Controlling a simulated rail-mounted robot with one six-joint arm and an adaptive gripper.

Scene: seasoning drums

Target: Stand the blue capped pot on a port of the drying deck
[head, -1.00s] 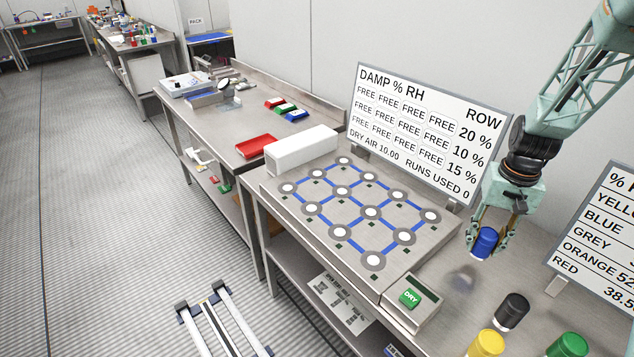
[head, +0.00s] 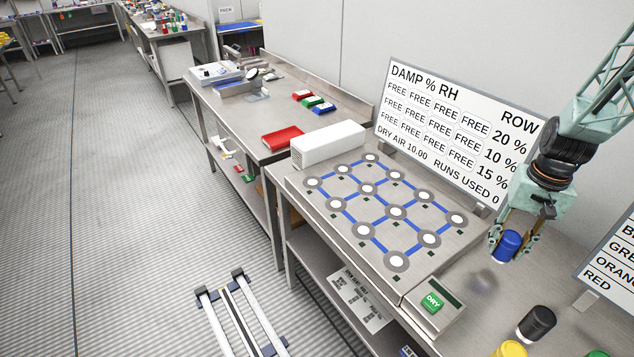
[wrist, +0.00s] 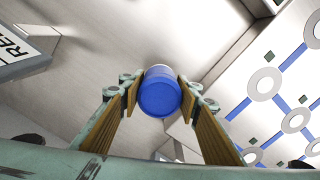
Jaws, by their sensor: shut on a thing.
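The blue capped pot (head: 507,246) is held between the fingers of my gripper (head: 514,243), above the bench to the right of the drying deck. In the wrist view the blue pot (wrist: 160,92) sits between the two finger pads, its round blue end facing the camera. The drying deck (head: 340,236) is a steel plate with several white-centred ports joined by blue lines. All its ports in view are empty. A part of the deck also shows at the right of the wrist view (wrist: 285,57).
A green DRY button (head: 432,302) stands at the deck's front right corner. A black pot (head: 536,323) and a yellow pot (head: 509,349) stand on the bench. The damp sign (head: 455,130) rises behind the deck. A white box (head: 328,144) lies at its far left edge.

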